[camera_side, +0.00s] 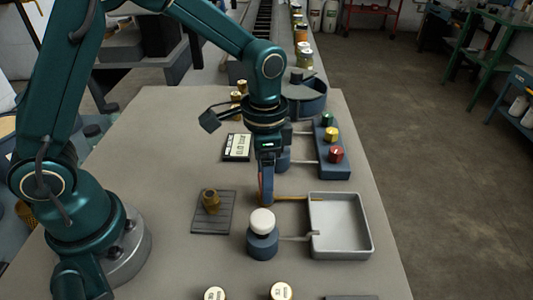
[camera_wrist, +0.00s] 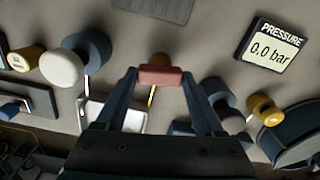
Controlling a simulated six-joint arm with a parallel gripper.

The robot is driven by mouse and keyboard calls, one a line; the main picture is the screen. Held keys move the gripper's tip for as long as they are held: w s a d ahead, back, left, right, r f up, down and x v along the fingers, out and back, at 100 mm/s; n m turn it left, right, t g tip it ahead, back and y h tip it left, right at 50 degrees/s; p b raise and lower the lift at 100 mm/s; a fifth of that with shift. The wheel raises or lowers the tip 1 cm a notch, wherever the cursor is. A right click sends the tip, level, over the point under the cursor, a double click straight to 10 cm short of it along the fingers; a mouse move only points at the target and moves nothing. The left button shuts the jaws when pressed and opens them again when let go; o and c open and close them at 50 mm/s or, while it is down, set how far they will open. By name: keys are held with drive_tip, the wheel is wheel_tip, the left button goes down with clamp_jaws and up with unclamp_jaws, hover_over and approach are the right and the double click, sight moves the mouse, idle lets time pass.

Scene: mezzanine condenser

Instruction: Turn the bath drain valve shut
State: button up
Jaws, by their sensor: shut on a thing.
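The drain valve has a brass body (camera_wrist: 159,59) and a red bar handle (camera_wrist: 160,76). A yellow pipe (camera_side: 297,198) runs from the valve to the pale square bath (camera_side: 313,225). My gripper (camera_wrist: 160,79) is shut on the red handle, one finger at each end. In the wrist view the handle lies roughly crosswise to the pipe. In the side view my gripper (camera_side: 266,193) points down at the valve and hides most of it.
A white-topped blue knob (camera_side: 262,222) stands close in front of the valve. A brass fitting on a dark mat (camera_side: 197,222) lies left. Behind are a pressure display (camera_side: 236,147) reading 0.0 bar and a blue block (camera_side: 327,166) with green, yellow and red knobs.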

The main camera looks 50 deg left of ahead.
drive_tip(key=shift+m, duration=0.9)
drive_tip(key=o, duration=1.4)
drive_tip(key=shift+r, duration=0.1)
drive_tip(key=shift+r, duration=2.5)
